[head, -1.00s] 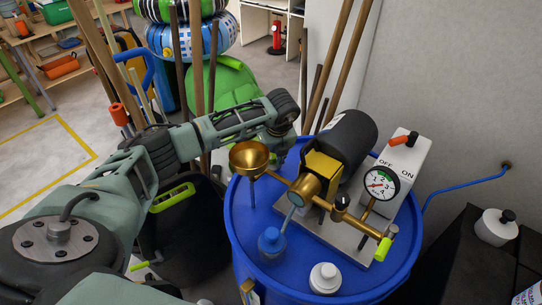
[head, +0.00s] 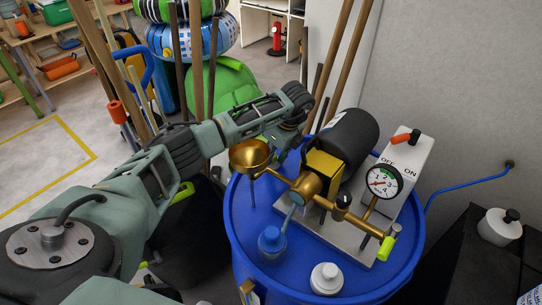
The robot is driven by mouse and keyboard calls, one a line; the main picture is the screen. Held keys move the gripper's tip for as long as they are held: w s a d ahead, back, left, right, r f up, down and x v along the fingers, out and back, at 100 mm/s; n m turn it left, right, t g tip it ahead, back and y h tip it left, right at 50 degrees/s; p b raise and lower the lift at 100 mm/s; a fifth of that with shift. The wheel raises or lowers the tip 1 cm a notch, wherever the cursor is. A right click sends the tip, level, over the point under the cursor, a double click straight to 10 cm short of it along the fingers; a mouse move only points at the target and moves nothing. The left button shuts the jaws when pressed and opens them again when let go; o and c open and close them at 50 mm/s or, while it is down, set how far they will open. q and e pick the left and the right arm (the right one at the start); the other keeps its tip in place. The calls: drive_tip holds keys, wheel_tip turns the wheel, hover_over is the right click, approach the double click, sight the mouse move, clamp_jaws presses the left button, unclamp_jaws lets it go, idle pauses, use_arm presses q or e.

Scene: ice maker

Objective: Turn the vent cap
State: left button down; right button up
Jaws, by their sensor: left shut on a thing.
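My left gripper (head: 285,138) points down at the back left rim of the blue drum (head: 240,222), behind the brass funnel (head: 250,155). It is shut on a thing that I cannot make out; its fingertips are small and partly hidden. A blue cap (head: 271,242) and a white cap (head: 326,278) stand on the front of the drum lid, apart from the gripper. I cannot tell which part is the vent cap. My right gripper is out of view.
A pump with a black motor (head: 352,138), a pressure gauge (head: 383,182) and a white switch box (head: 405,160) with an orange lever fills the drum top. Poles (head: 333,70) lean behind it. A blue hose (head: 465,188) runs to the wall at right.

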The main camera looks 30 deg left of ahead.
use_arm(q)
drive_tip(key=shift+w+d+r, duration=0.25)
